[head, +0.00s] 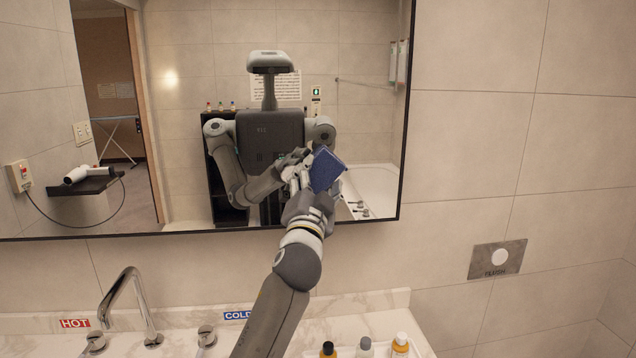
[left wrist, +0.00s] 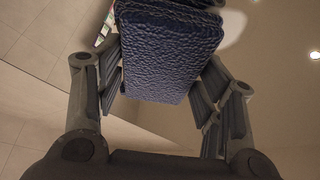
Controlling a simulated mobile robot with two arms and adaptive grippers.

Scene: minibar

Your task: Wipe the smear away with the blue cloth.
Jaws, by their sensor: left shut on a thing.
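The blue cloth (head: 327,170) is a dark blue, folded textured pad in front of the mirror (head: 365,195). My left gripper (head: 311,192) is shut on it, with the arm reaching up from below. In the left wrist view the cloth (left wrist: 168,50) sits between the two fingers (left wrist: 160,95) and sticks out beyond them. Whether it touches the glass is unclear. A pale rounded patch (left wrist: 232,28) shows beside the cloth in the left wrist view; I cannot tell if it is the smear or a reflection. No smear is clear in the head view. My right gripper is not in view.
Below the mirror is a marble counter (head: 375,302) with a chrome faucet (head: 130,290), tap handles and small bottles (head: 400,345) at the front. A flush plate (head: 497,259) is on the right wall. The robot, dryer and doorway appear as mirror reflections.

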